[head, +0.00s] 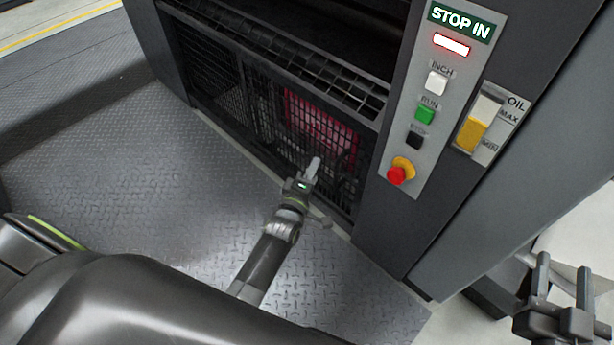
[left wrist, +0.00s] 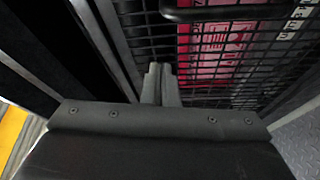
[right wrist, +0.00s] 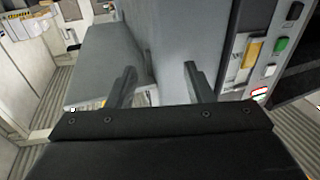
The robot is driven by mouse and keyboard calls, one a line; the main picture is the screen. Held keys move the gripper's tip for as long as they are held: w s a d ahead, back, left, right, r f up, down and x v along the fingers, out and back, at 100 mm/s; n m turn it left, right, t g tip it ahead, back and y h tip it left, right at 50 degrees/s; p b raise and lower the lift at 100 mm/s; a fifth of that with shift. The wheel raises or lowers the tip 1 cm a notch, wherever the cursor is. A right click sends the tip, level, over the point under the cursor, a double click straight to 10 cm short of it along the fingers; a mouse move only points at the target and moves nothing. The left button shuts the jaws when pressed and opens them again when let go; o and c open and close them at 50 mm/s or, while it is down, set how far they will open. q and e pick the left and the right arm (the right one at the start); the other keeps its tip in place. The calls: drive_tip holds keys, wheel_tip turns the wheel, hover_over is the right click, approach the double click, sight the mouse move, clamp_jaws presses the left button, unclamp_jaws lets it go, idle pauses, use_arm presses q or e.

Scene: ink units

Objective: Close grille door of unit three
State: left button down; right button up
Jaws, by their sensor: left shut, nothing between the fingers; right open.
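The black mesh grille door (head: 268,110) is low in the front of the dark unit in the head view, with a red panel (head: 322,128) behind its bars. It looks about in line with the unit's front; I cannot tell whether a small gap remains. My left gripper (head: 314,167) is shut and empty in front of the grille's lower right part. In the left wrist view the shut fingers (left wrist: 160,80) point at the mesh (left wrist: 140,40), and a dark bar (left wrist: 230,13) crosses above. Contact is unclear. My right gripper (head: 562,278) is open and empty at the lower right.
A control panel (head: 433,110) with a red stop button (head: 397,175) and a lit STOP IN sign (head: 460,21) is on the column right of the grille. An oil gauge (head: 480,123) is beside it. The tread plate floor (head: 170,190) before the unit is clear.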

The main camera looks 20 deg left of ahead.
use_arm(q)
drive_tip(key=shift+s+f+p, duration=0.15)
drive_tip(key=shift+s+p, duration=0.5)
drive_tip(key=shift+s, duration=1.25)
use_arm(e)
drive_tip(key=s+f+g+y, duration=0.1)
drive_tip(key=s+f+g, duration=0.2)
drive_tip(key=f+g, duration=0.3)
drive_tip(key=shift+a+f+m, duration=0.3)
drive_tip(key=shift+a+f, duration=0.05)
drive_tip(key=shift+f, duration=1.25)
